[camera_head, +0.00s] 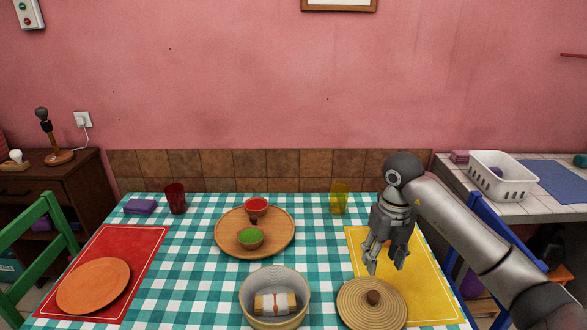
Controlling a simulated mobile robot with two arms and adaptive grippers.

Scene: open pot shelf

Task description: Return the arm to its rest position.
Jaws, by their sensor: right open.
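My right arm comes in from the lower right. My right gripper (384,266) points down over the yellow placemat (428,290), just above and behind a round woven lid (361,300) with a dark knob. Its fingers are apart with nothing between them. An open ribbed pot (249,292) stands left of the lid, with a wrapped light-coloured bundle (275,303) inside it. My left arm and gripper are not in view.
A red cup (176,198), a yellow cup (339,198) and an orange plate (93,285) also stand there. Chairs flank the table.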

